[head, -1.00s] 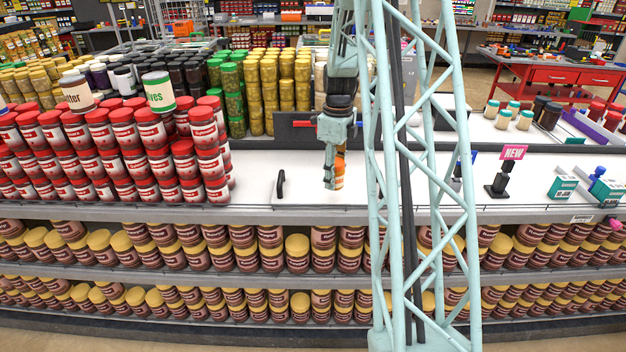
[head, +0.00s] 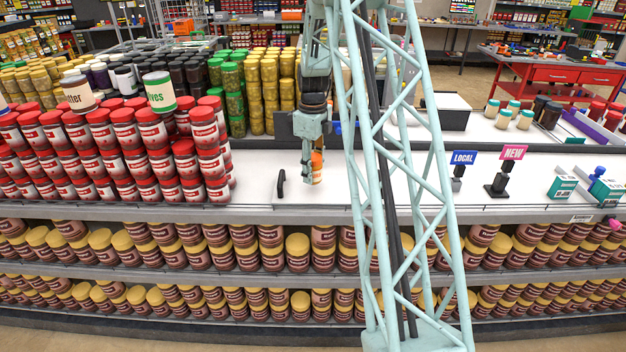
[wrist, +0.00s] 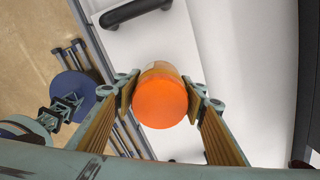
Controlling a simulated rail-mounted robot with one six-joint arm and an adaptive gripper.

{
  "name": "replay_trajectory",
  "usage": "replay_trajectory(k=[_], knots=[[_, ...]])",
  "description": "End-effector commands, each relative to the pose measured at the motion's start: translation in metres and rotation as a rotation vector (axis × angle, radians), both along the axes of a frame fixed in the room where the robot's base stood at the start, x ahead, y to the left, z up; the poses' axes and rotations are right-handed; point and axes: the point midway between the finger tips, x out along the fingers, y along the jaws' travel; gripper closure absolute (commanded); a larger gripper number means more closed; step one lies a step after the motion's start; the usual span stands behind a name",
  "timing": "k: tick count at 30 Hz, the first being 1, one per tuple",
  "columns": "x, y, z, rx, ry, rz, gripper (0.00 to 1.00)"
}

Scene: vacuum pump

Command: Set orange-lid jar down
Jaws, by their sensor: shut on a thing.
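The orange-lid jar (head: 318,170) is between the fingers of my gripper (head: 311,180), over the white counter top (head: 240,190) in the head view. In the wrist view its round orange lid (wrist: 160,103) faces the camera, with a pad of my gripper (wrist: 161,97) pressed on each side. My gripper is shut on the jar. The jar looks upright and low over the counter. I cannot tell whether its base touches the surface.
A black handle (head: 281,184) stands on the counter just left of the jar. Stacked red-lid jars (head: 140,140) fill the counter further left. A blue LOCAL sign (head: 463,158) and a pink NEW sign (head: 513,153) stand to the right.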

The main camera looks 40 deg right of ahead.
Motion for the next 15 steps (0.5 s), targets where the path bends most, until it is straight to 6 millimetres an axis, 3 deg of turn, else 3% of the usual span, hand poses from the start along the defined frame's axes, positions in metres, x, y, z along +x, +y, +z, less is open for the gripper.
replay_trajectory(k=[15], knots=[[0.000, 0.000, -0.034, 0.000, 0.000, 0.000, 0.77]])
